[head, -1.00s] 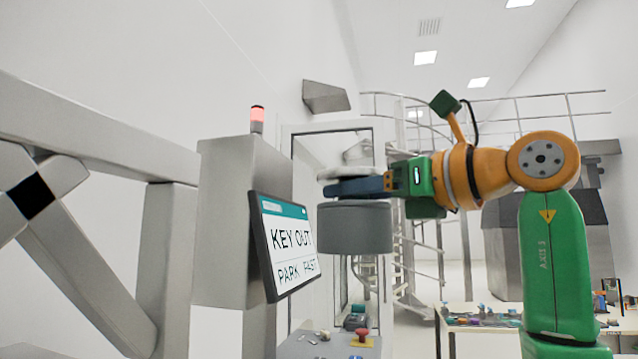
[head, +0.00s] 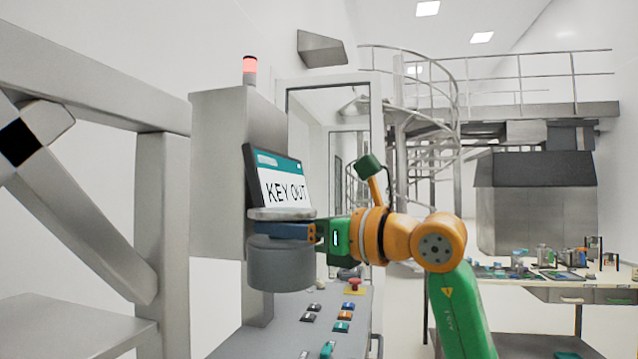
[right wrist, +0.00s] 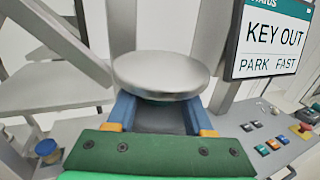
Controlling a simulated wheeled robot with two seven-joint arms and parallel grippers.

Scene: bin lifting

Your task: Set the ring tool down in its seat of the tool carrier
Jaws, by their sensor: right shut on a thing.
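The ring tool is a grey drum (head: 281,268) with a pale metal disc on top. My right gripper (head: 284,230) is shut on it with blue fingers, just under the disc, and holds it upright in the air before the control cabinet. In the right wrist view the disc (right wrist: 161,75) sits between and above the gripper's fingers (right wrist: 159,117). The disc hides most of the drum there. I cannot make out the tool carrier or its seat in either view. My left gripper is not in view.
A grey cabinet (head: 225,180) with a "KEY OUT" screen (head: 284,190) stands close behind the tool. A button console (head: 335,310) lies below it. Steel beams (head: 160,215) fill the left. A cluttered workbench (head: 540,283) is at the right. The wrist view shows a blue-topped knob (right wrist: 46,148).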

